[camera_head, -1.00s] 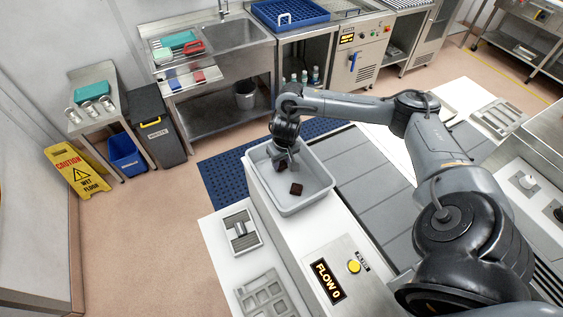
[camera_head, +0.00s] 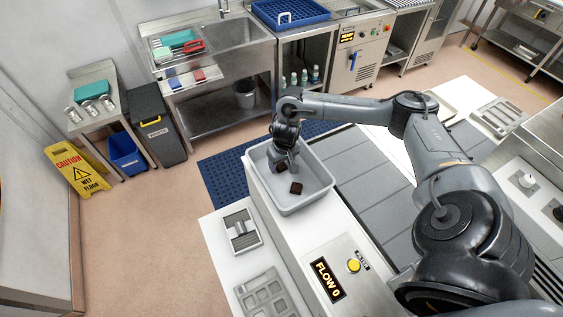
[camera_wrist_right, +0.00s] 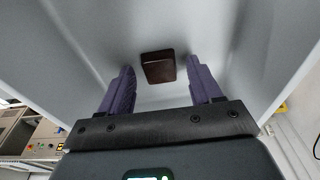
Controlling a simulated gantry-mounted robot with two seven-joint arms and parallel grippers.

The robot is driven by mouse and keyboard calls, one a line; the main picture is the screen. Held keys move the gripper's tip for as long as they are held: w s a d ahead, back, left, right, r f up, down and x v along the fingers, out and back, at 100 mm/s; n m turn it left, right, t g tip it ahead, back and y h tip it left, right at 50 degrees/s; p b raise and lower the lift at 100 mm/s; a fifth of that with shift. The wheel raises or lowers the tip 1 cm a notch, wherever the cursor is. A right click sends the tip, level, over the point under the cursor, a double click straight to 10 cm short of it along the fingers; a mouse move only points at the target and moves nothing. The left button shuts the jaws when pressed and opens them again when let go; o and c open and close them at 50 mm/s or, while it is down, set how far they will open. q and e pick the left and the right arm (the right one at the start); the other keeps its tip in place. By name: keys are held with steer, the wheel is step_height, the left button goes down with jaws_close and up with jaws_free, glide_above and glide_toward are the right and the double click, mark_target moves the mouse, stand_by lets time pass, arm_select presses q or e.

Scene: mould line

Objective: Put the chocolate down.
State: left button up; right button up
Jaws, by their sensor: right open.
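Two dark brown chocolates lie in the grey tub (camera_head: 318,200) in the head view. One chocolate (camera_head: 296,188) lies on the tub floor, clear of my gripper. The other chocolate (camera_head: 281,167) is right by the fingers of my right gripper (camera_head: 287,163), which reaches down inside the tub. In the right wrist view my right gripper (camera_wrist_right: 162,75) is open, with its two purple fingers apart. One chocolate (camera_wrist_right: 158,66) shows in the gap between the fingertips, with space on both sides. My left gripper is not in view.
The tub's walls surround the gripper closely. A white counter holds a grey mould (camera_head: 241,232), a second mould (camera_head: 265,298) and a FLOW 0 panel (camera_head: 328,281). The grey conveyor (camera_head: 350,165) runs right of the tub.

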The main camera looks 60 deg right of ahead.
mark_target(283, 167)
steer(key=shift+r, duration=0.65)
steer(key=r, duration=0.4)
steer(key=shift+s+a+r+p, duration=0.15)
steer(key=shift+s+r+p, duration=0.05)
steer(key=shift+s+p, duration=0.1)
step_height(283, 167, up, 6)
steer(key=p, duration=0.3)
steer(key=shift+s+a+r+p, duration=0.15)
steer(key=shift+s+a+p, duration=0.2)
steer(key=shift+s, duration=0.1)
